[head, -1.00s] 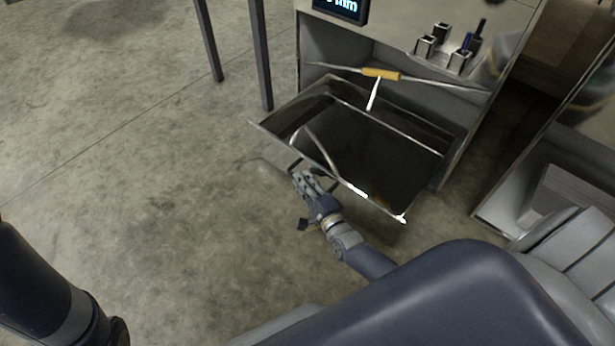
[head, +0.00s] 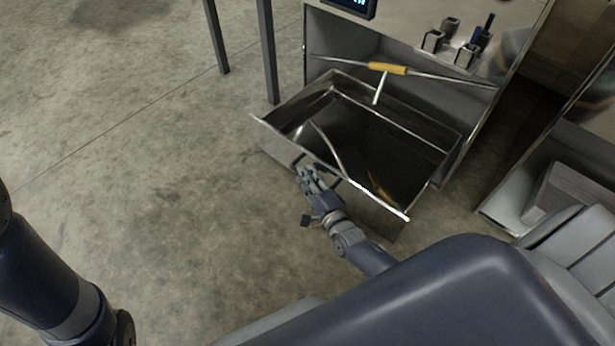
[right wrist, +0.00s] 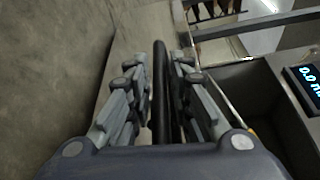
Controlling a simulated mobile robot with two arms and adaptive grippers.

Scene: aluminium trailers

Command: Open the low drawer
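The low drawer (head: 330,166) is a metal box pulled well out of the lower part of the cabinet, its inside showing. A dark bar handle (right wrist: 160,95) runs between the fingers of my right gripper (right wrist: 160,75) in the right wrist view, with the fingers close on both sides of it. In the head view my right gripper (head: 308,176) is at the drawer's front face, and the fingers partly hide the handle. My left gripper is outside the picture; only part of the left arm shows at lower left.
The cabinet (head: 400,30) carries a small display (head: 350,6) and several square holders on top. A bar with a yellow grip (head: 388,69) crosses above the drawer. Dark legs (head: 267,50) stand left of the cabinet. The concrete floor (head: 130,170) at left is clear.

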